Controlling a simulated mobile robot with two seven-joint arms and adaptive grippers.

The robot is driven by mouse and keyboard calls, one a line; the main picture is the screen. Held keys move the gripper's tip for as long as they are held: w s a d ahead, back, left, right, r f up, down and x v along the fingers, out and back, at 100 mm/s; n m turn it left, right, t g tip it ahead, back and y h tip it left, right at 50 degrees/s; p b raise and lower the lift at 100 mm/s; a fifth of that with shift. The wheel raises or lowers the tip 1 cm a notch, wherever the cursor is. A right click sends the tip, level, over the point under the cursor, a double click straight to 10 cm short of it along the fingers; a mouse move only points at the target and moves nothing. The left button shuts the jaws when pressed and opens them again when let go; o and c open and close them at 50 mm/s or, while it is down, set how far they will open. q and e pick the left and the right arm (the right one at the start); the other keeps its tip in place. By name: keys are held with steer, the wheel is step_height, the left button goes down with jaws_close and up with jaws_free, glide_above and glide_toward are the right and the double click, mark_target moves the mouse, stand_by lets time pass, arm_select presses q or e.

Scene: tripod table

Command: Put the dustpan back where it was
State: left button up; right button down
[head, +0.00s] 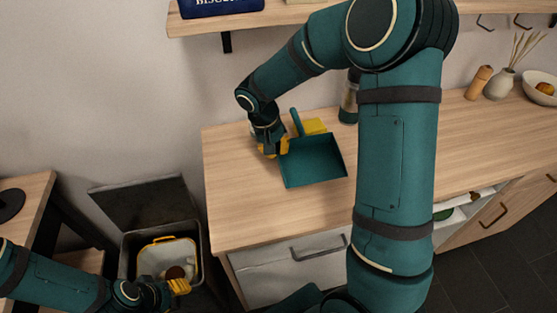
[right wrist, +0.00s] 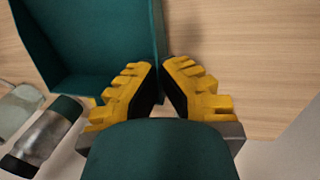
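The teal dustpan (head: 314,160) lies at the left part of the wooden counter, its handle pointing toward the wall. My right gripper (head: 283,146) is at the dustpan's left side wall. In the right wrist view the dustpan (right wrist: 95,45) fills the upper left, and its side wall runs down between the nearly closed yellow fingertips (right wrist: 161,68). I cannot tell whether the dustpan is lifted slightly. My left gripper (head: 179,287) is low at the left, in front of the bin; its finger gap is not clear.
An open bin (head: 196,232) with a yellow-rimmed inner bucket stands left of the counter (head: 235,205). A yellow item (head: 315,126) lies behind the dustpan, and a bottle (head: 348,100) stands to its right. A shelf (head: 285,15) hangs above.

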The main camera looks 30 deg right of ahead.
steer(key=shift+a+b+x, duration=0.2)
steer(key=shift+x, duration=0.7)
steer(key=shift+a+b+x, duration=0.2)
steer(key=shift+x, duration=0.75)
steer(key=shift+w+f, duration=0.15)
steer(key=shift+f, duration=0.05)
steer(key=c, duration=1.6)
jaws_free()
steer(key=shift+f, duration=0.1)
steer(key=o, duration=0.5)
steer(key=shift+c, duration=0.2)
steer(key=shift+r, duration=0.3)
steer(key=p+v, duration=0.2)
steer(key=v, duration=0.9)
steer(key=shift+r+p, duration=0.3)
steer(key=shift+r, duration=0.1)
steer(key=shift+a, duration=0.15)
